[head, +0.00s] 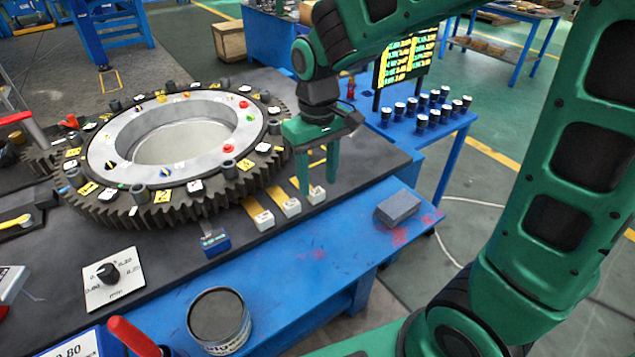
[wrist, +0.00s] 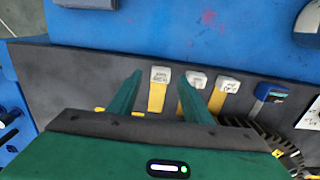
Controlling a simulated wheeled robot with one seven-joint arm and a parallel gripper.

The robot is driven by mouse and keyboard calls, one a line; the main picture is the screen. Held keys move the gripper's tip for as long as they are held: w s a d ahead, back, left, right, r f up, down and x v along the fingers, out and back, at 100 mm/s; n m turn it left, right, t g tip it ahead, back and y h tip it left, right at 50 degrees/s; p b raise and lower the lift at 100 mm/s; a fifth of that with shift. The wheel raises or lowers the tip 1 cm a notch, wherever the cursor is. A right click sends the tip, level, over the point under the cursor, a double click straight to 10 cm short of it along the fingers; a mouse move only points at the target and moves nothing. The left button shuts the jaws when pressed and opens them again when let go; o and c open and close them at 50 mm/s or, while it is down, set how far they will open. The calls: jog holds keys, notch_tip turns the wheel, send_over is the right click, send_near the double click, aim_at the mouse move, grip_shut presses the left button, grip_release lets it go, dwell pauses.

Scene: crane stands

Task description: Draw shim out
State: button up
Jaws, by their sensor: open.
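Three brass-coloured shims with white end blocks lie side by side on the dark bench top, their strips running toward the big gear ring (head: 110,205). In the head view they are the left shim (head: 263,219), the middle shim (head: 291,206) and the right shim (head: 317,194). My gripper (head: 318,186) is open, pointing down over the right shim. In the wrist view, the right shim's white block and strip (wrist: 159,86) show between the two fingertips (wrist: 160,78), with nothing gripped. The other two shims (wrist: 196,79), (wrist: 228,86) lie outside the fingers. The small print on the blocks is unreadable.
A blue block (head: 215,241) stands left of the shims; a grey block (head: 397,207) lies to the right on the blue ledge. A dial plate (head: 112,279), a sign reading 0.80 (head: 72,349) and an open tin (head: 218,318) are nearer. The ledge before the shims is clear.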

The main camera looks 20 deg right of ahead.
notch_tip(320, 180, up, 8)
dwell(0.4)
jog(key=shift+r, duration=0.1)
jog(key=s+d+f+m, duration=0.1)
jog(key=s+d+m, duration=0.1)
jog(key=s+d, duration=0.35)
jog(key=s+d+f+m, duration=0.1)
jog(key=s+d+m, duration=0.15)
jog(key=d, duration=0.65)
jog(key=s+d+f+m, duration=0.2)
jog(key=s+d, duration=0.2)
jog(key=s, duration=0.2)
jog(key=s+d+f+m, duration=0.2)
jog(key=s+d+m, duration=0.1)
jog(key=s, duration=0.3)
jog(key=shift+s+d, duration=0.3)
jog(key=shift+d, duration=0.3)
jog(key=shift+w+f, duration=0.2)
jog(key=shift+w, duration=0.4)
